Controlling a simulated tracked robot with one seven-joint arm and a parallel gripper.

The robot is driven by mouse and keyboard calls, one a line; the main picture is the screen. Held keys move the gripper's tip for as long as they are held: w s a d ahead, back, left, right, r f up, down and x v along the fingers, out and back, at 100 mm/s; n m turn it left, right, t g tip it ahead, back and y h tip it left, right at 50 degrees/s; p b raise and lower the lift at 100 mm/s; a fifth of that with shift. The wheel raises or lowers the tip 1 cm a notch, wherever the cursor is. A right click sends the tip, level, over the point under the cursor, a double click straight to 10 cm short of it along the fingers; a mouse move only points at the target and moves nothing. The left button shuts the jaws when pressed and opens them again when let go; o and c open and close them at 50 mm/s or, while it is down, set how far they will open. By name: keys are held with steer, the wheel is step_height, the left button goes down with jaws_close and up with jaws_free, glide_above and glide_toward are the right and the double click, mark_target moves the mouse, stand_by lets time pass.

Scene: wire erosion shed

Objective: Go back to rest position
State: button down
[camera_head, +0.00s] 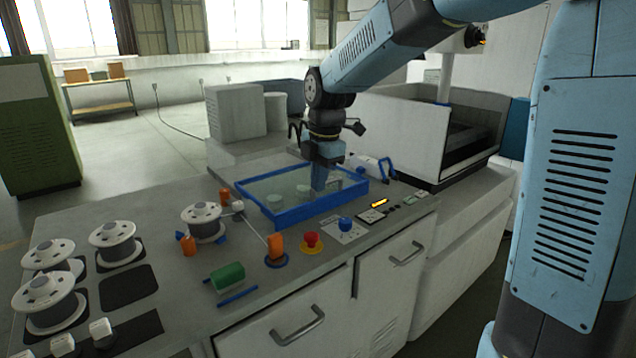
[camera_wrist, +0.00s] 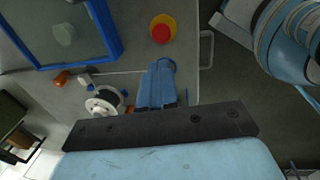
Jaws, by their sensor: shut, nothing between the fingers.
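My gripper (camera_head: 320,184) hangs pointing down over the blue-framed tank (camera_head: 291,217) on the workbench, in the head view. Its blue fingers are shut together with nothing between them. In the wrist view my gripper (camera_wrist: 163,68) shows at the middle, fingers closed, with the bench top behind it. The blue tank frame (camera_wrist: 104,27) is at the upper left there. My arm reaches in from the right in the head view, bent at the elbow. I cannot tell exactly how high the fingertips are above the tank.
Several wire spools (camera_head: 50,302) stand at the bench's left. A white machine housing (camera_head: 400,130) stands behind at the right. Floor at left is open beside a green cabinet (camera_head: 38,125).

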steer(key=s+d+r+m+t, duration=0.2)
steer(key=s+d+m, duration=0.7)
steer(key=s+m, duration=0.3)
steer(key=s+d+r+m+t+h, duration=0.1)
steer(key=s+d+r+m+t, duration=0.1)
steer(key=s+d+m, duration=0.8)
steer(key=s+r+m, duration=0.1)
steer(key=s+m, duration=0.1)
steer(key=m, duration=0.1)
steer(key=c, duration=1.8)
jaws_free()
steer(key=shift+r, duration=0.1)
